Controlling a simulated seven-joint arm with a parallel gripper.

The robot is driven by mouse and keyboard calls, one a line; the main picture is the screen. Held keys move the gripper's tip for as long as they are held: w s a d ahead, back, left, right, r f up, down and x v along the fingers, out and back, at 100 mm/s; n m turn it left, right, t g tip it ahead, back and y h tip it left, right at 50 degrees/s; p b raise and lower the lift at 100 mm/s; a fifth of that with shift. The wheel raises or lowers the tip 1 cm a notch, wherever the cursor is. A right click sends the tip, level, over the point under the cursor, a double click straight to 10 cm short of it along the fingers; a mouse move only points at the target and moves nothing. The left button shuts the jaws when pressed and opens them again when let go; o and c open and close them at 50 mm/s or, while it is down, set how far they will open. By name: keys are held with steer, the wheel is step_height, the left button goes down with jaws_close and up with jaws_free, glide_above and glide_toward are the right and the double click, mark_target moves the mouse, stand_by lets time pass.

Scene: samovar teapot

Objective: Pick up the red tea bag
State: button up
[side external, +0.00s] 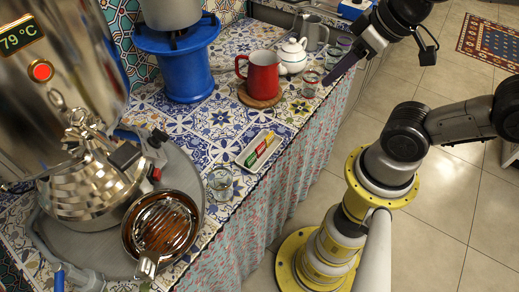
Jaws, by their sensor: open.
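The red tea bag (251,158) appears as a small red strip at the near end of a small white tray (243,161) near the front edge of the tiled counter. Yellow and green strips lie beside it on the same tray. My gripper (342,68) is open at the upper right, by the counter's edge. It is up and to the right of the tray, well apart from it, with nothing seen between its fingers. The finger gap is hard to make out from this side.
A glass (220,181) stands just below the tray. A red mug (262,74) on a wooden coaster, a white teapot (292,56) and a glass (310,82) stand beyond it. A metal samovar (60,90) and a round tray (185,172) with a copper-colored pan (160,226) fill the left.

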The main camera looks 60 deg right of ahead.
stand_by(0.3)
steer(key=n+g, duration=0.6)
steer(key=n, duration=1.2)
glide_above(260, 145)
steer(key=f, duration=2.2)
steer(key=shift+w+f, duration=0.3)
steer(key=shift+f, duration=0.05)
steer(key=shift+s+f, duration=0.15)
steer(key=shift+f, duration=1.3)
steer(key=shift+s+f, duration=0.1)
steer(key=shift+f, duration=1.35)
